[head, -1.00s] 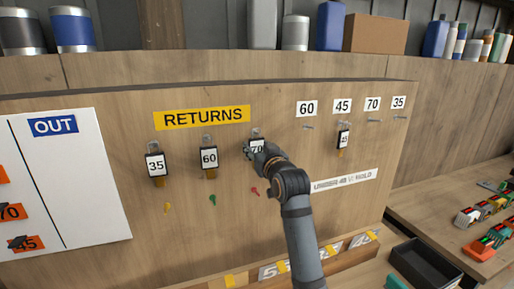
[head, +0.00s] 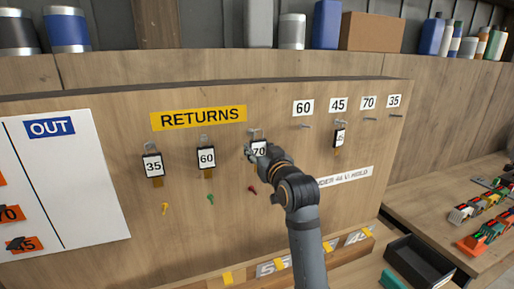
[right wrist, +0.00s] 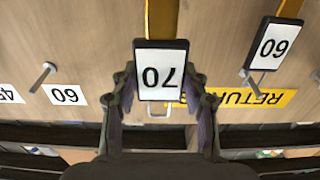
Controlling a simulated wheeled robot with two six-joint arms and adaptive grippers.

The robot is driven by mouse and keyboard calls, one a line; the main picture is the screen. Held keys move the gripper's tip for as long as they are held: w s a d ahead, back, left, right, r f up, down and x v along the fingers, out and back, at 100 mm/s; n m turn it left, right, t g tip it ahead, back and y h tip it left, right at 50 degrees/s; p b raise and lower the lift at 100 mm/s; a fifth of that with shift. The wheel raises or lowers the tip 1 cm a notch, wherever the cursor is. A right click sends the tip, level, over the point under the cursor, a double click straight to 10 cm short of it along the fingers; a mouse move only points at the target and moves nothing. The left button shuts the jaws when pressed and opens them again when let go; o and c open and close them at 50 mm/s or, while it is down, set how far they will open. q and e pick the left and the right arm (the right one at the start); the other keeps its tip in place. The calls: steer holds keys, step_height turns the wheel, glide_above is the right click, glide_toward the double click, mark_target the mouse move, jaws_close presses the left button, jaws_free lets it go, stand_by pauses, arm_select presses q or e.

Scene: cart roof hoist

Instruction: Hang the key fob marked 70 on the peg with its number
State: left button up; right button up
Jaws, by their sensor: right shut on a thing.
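The key fob marked 70 (head: 260,148) hangs below a hook under the RETURNS sign in the head view. It shows upside down in the right wrist view (right wrist: 160,72). My right gripper (head: 257,152) is at this fob; in the right wrist view (right wrist: 160,92) its two fingers close on the fob's sides. The peg under the label 70 (head: 367,116) is bare, in the upper right of the board. The label 70 (head: 369,102) sits above it. My left gripper is not in view.
Fobs 35 (head: 153,165) and 60 (head: 206,158) hang to the left. Fob 45 (head: 339,138) hangs on the peg under label 45. Pegs under 60 (head: 304,127) and 35 (head: 396,115) are bare. A black tray (head: 420,262) stands at lower right.

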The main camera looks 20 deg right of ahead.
mark_target(259, 149)
steer(key=shift+s, duration=0.2)
steer(key=shift+s+d, duration=0.1)
steer(key=shift+s, duration=2.45)
